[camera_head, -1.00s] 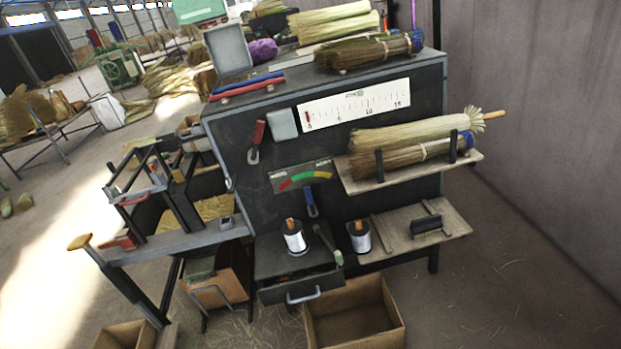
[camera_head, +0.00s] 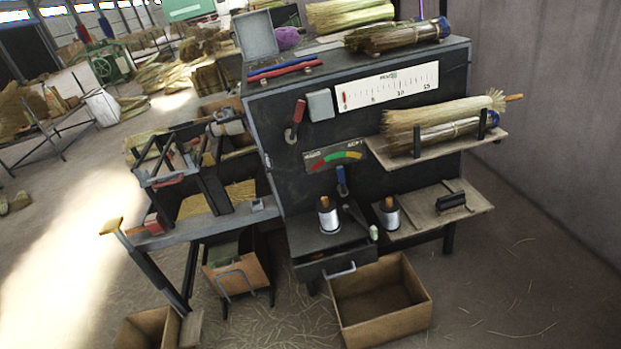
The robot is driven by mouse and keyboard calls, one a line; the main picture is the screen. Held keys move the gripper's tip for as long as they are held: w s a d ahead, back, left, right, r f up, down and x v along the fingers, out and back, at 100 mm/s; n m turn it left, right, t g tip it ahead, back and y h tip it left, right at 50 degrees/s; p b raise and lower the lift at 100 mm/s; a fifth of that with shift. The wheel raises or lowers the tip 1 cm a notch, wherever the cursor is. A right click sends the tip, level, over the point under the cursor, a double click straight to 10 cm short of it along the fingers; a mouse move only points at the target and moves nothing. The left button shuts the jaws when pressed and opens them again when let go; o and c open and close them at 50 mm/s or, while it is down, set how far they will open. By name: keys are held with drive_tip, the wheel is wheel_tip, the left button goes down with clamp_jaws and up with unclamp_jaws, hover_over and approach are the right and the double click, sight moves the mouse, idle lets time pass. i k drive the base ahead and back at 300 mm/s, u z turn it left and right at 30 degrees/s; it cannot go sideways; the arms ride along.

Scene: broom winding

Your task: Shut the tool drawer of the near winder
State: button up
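The near winder (camera_head: 285,190) is a dark cabinet in the middle of the view, with a scale strip and a coloured gauge on its face. Its tool drawer (camera_head: 312,269) sits low at the front, under a small ledge (camera_head: 305,237), and has a pale bar handle (camera_head: 340,271). The drawer front appears to stand out a little from under the ledge, with a dark gap above it. How far it is out is hard to tell. My gripper is not in view.
A wire spool (camera_head: 328,220) and a green-tipped tool (camera_head: 373,233) are on or by the ledge. An open cardboard box (camera_head: 385,325) stands on the floor just below and right of the drawer. A lever with a wooden knob (camera_head: 111,226) sticks out at left. Floor at right is mostly clear.

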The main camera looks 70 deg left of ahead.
sight(335, 264)
drive_tip(key=u, duration=0.25)
drive_tip(key=k, duration=0.15)
drive_tip(key=u, duration=0.55)
drive_tip(key=i, duration=1)
